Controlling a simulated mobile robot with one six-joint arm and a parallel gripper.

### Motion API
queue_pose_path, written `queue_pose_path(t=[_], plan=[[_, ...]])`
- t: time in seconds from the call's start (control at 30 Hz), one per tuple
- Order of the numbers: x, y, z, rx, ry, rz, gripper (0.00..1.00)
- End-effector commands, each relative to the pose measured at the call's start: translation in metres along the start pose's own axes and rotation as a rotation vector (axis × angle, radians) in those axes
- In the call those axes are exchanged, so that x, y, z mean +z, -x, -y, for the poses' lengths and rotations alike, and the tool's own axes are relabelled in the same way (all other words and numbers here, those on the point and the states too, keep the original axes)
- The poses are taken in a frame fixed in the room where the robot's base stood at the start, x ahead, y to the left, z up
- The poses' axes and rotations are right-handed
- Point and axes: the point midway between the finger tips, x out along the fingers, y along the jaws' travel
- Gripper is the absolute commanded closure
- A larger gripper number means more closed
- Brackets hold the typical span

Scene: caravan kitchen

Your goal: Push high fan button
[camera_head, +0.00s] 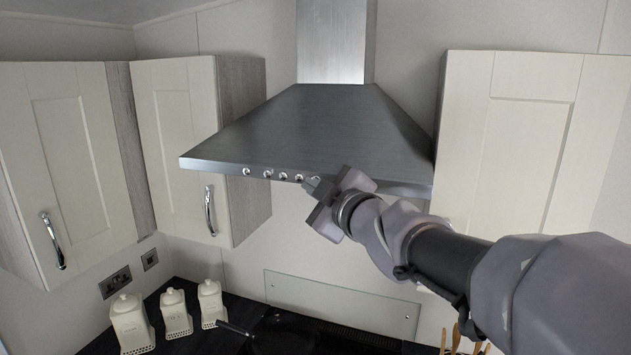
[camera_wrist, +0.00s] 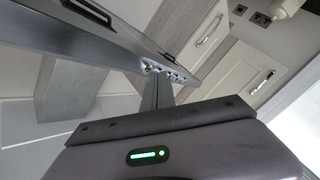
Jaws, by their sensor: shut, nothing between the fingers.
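The metal range hood (camera_head: 310,125) hangs on the wall in the middle of the head view. A row of several small round buttons (camera_head: 268,173) runs along its front edge; I cannot read any labels on them. My gripper (camera_head: 310,186) is shut and empty, its tip close to the right end of the button row. The tip and my arm may hide part of the row, and I cannot tell whether the tip touches a button. In the wrist view the hood's edge (camera_wrist: 120,38) runs diagonally, with the buttons (camera_wrist: 172,73) just beyond my gripper's fingers (camera_wrist: 163,92).
Cream wall cabinets stand left (camera_head: 185,120) and right (camera_head: 520,140) of the hood. Below are a dark hob (camera_head: 320,335), a glass splashback (camera_head: 345,303) and white canisters (camera_head: 175,312). The space in front of the hood's left half is clear.

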Motion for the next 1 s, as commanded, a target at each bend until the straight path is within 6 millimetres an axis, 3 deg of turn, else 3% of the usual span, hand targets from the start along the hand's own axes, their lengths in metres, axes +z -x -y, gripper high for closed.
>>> queue_pose_path(t=[1.0], plan=[[0.0025,-0.0032,-0.0018,0.0,0.0,-0.001,1.0]])
